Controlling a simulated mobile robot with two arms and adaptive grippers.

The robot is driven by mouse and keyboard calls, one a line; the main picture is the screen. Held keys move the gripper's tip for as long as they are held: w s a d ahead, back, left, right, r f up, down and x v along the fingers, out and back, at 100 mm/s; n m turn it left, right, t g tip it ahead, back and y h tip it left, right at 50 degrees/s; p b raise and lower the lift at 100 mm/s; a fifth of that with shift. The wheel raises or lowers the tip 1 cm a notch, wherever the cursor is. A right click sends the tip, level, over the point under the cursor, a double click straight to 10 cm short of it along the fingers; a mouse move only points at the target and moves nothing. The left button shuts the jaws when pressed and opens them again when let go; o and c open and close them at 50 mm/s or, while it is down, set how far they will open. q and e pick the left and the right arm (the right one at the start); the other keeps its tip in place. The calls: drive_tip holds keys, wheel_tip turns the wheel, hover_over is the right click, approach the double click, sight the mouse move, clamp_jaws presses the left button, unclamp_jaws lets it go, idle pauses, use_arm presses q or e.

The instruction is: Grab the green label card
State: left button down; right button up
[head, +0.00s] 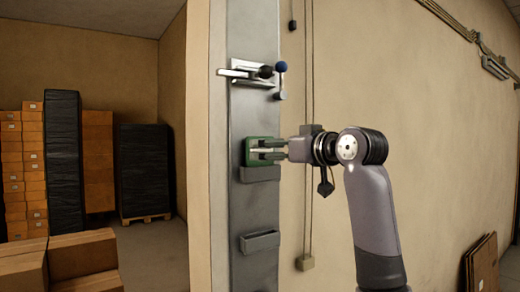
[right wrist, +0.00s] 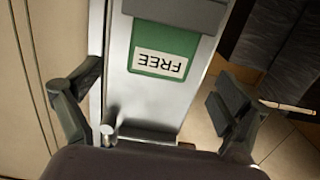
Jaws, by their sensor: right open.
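The green label card (head: 249,152) stands upright in a grey pocket (head: 260,174) on a vertical metal strip. In the right wrist view the card (right wrist: 165,37) appears upside down, with a white panel reading "FREE"; the grey pocket (right wrist: 178,12) covers its far end. My right gripper (head: 266,150) is in front of the card in the head view. In the right wrist view its fingers (right wrist: 150,97) are wide apart, one on each side of the strip, with nothing held. My left gripper is not in view.
A metal latch with a blue-knobbed lever (head: 281,67) sits on the strip above the card. A second pocket (head: 260,241) is below. Stacked boxes (head: 98,160) and a dark wrapped pallet load (head: 144,168) stand in the room at left.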

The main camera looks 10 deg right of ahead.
sight(263, 166)
drive_tip(key=p+x, duration=0.2)
drive_tip(key=f+p+x, duration=0.1)
drive_tip(key=p+x, duration=0.1)
drive_tip(key=x, duration=0.1)
drive_tip(key=shift+w+a+f, duration=0.1)
drive_tip(key=shift+w+a, duration=0.05)
drive_tip(key=shift+w, duration=0.1)
drive_tip(key=shift+s, duration=0.1)
drive_tip(key=shift+c, duration=0.6)
drive_tip(key=c, duration=1.1)
